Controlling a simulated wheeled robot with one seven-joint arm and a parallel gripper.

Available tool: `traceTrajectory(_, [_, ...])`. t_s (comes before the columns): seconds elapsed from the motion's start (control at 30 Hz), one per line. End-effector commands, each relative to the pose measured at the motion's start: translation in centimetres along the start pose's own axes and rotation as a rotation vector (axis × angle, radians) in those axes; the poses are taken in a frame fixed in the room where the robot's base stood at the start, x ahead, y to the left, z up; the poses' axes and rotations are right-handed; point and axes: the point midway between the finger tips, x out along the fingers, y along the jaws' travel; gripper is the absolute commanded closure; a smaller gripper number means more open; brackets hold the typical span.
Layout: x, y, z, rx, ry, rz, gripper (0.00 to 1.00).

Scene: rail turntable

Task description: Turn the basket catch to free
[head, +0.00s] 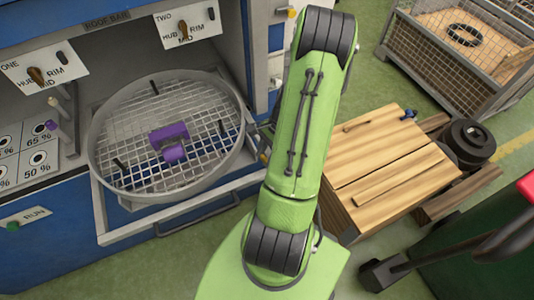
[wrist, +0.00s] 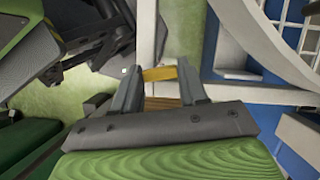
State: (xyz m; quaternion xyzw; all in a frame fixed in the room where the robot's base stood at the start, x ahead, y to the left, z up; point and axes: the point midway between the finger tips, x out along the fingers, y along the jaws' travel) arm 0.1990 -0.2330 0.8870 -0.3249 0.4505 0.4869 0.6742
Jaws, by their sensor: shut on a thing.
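The catch shows as a small yellow piece (wrist: 160,74) between the fingertips of my gripper (wrist: 159,68) in the wrist view. My gripper is shut on it, at the side of a pale frame bar. How far the catch is turned I cannot tell. In the head view the round wire basket (head: 200,98) sits on the pulled-out drawer frame (head: 178,222), with a purple block inside. My green arm stands to the right of the basket and hides most of my gripper there.
A blue machine with cards marked ONE (head: 38,66) and TWO (head: 186,26) stands behind the basket. A wooden crate (head: 390,175) lies right of my arm, with a mesh cage (head: 415,65) beyond. A dark green thing with a black handle is at lower right.

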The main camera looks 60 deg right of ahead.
Motion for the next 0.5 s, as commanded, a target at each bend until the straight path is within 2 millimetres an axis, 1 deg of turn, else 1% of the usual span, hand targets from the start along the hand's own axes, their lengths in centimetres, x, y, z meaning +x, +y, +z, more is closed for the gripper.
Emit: traceTrajectory(0.5, [-0.02, -0.40, 0.10, -0.452, 0.002, 0.187, 0.88])
